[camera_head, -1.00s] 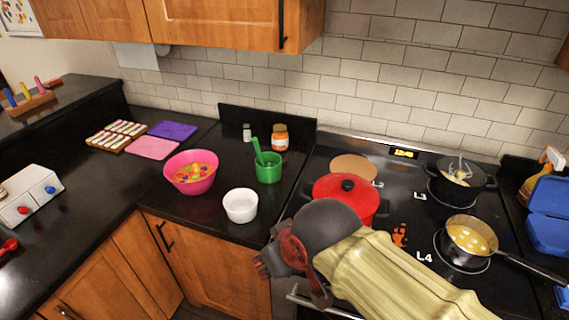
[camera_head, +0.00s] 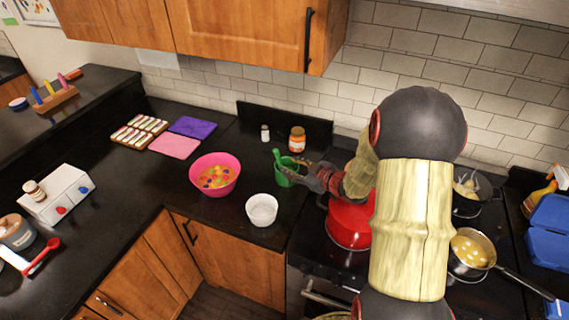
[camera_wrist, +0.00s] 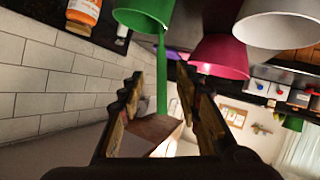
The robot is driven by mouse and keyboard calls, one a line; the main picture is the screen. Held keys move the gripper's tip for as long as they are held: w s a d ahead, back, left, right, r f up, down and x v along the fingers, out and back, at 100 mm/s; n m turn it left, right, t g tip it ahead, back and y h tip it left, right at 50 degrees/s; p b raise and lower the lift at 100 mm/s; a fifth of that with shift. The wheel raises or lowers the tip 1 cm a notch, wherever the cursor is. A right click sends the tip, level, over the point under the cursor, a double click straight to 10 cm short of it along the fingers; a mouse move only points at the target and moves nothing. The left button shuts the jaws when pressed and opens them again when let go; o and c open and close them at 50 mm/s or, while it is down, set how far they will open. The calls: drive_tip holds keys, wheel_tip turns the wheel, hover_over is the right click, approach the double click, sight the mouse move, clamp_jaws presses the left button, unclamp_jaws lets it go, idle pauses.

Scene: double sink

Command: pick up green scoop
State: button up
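Gaps show on both sides of the handle, so the gripper is open.
A white bowl (camera_head: 262,210) and a pink bowl (camera_head: 215,187) of colourful pieces stand near the cup. An orange-labelled jar (camera_head: 297,140) and a small shaker (camera_head: 265,133) stand behind it. A red pot (camera_head: 349,223) sits under my arm on the stove.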

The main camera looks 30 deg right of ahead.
sight(281, 163)
drive_tip(key=b+x, duration=0.1)
drive_tip(key=x, duration=0.6)
drive_tip(key=shift+w+a+f, duration=0.1)
drive_tip(key=shift+w+f, duration=0.1)
drive_tip(key=shift+w, duration=0.1)
drive_tip(key=shift+c, duration=0.9)
clamp_jaws()
